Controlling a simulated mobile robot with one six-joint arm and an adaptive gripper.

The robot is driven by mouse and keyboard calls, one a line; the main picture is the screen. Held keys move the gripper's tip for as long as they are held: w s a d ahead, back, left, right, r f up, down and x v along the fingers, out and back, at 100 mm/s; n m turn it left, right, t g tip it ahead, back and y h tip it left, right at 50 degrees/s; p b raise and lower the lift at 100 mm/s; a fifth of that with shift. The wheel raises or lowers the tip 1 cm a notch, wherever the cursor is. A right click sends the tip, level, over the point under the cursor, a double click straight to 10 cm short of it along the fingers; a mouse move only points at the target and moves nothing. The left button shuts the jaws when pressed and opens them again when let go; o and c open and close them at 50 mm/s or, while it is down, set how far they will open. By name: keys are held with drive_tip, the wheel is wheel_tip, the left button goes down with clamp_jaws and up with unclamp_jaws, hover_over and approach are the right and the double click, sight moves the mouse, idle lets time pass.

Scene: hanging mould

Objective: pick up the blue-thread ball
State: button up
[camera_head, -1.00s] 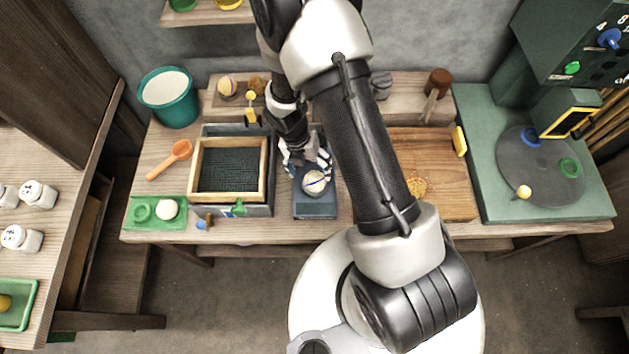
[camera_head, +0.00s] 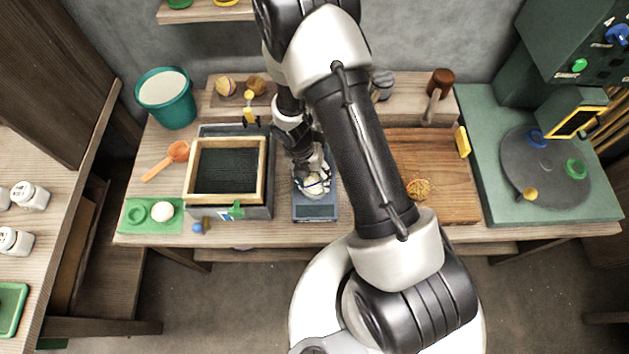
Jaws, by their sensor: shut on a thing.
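The blue-thread ball (camera_head: 314,187) is pale with a dark blue band. It is on or just above a dark blue-grey scale-like stand (camera_head: 316,211) in the middle of the bench; I cannot tell whether it still touches it. My gripper (camera_head: 313,180) reaches down from above, its fingers around the ball and shut on it. The fingers and wrist hide part of the ball.
A wooden-framed tray (camera_head: 227,197) stands left of the stand. A wooden board (camera_head: 440,170) lies to the right, partly behind my arm. Another ball (camera_head: 226,86) sits on the back ledge. A teal bucket (camera_head: 168,98) stands back left.

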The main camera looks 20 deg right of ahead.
drive_tip(key=c, duration=0.5)
